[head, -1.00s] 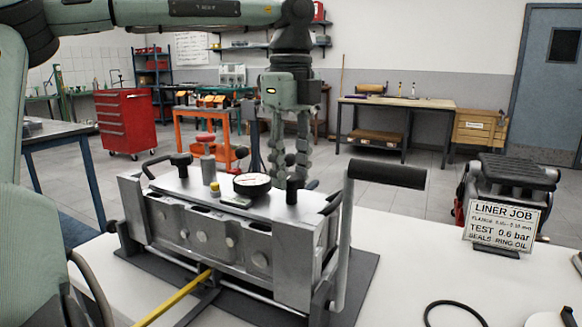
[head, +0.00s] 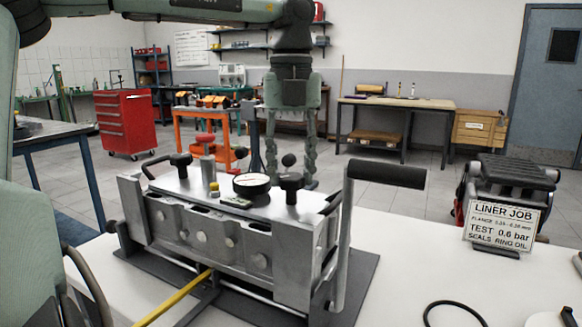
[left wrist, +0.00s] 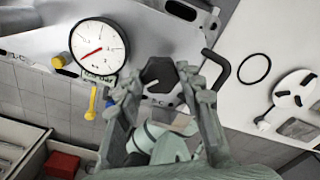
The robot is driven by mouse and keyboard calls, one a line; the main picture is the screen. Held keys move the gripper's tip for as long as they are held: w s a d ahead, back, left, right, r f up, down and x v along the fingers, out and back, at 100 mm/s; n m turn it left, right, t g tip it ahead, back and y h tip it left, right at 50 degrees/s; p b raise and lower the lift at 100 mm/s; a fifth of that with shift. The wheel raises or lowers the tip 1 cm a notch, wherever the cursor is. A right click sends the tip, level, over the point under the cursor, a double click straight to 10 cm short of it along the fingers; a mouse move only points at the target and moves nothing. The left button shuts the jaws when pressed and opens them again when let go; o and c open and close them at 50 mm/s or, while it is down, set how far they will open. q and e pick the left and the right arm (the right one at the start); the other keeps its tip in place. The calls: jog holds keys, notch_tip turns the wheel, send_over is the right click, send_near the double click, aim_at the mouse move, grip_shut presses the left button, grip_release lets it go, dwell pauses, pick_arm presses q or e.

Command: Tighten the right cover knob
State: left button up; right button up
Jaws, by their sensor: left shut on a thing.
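The right cover knob (head: 291,182) is black. It stands on the grey metal cover (head: 225,203), just right of the round white-faced gauge (head: 251,184). My left gripper (head: 292,180) points straight down over it, with one finger on each side. In the left wrist view the faceted knob (left wrist: 159,74) sits between my fingertips (left wrist: 162,86), which are shut on it. The left cover knob (head: 180,159) stands free at the cover's other end. The knob's underside and its contact with the cover cannot be made out. My right gripper is not in view.
A tall lever with a black grip (head: 386,175) rises close to the right. A black handle (left wrist: 222,69) is beside my fingers in the left wrist view. A sign (head: 502,226) and a black ring (head: 455,312) are on the white bench, which has free room at right.

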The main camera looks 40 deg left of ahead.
aim_at(291, 176)
pick_arm(q)
jog(key=m, duration=1.3)
jog(key=shift+m, duration=0.4)
jog(key=m, duration=0.7)
jog(key=shift+d, duration=0.1)
jog(key=m, duration=0.6)
jog(key=shift+m, duration=0.4)
jog(key=o, duration=1.2)
jog(key=shift+c, duration=0.2)
notch_tip(291, 176, up, 12)
jog(key=shift+s, duration=0.15)
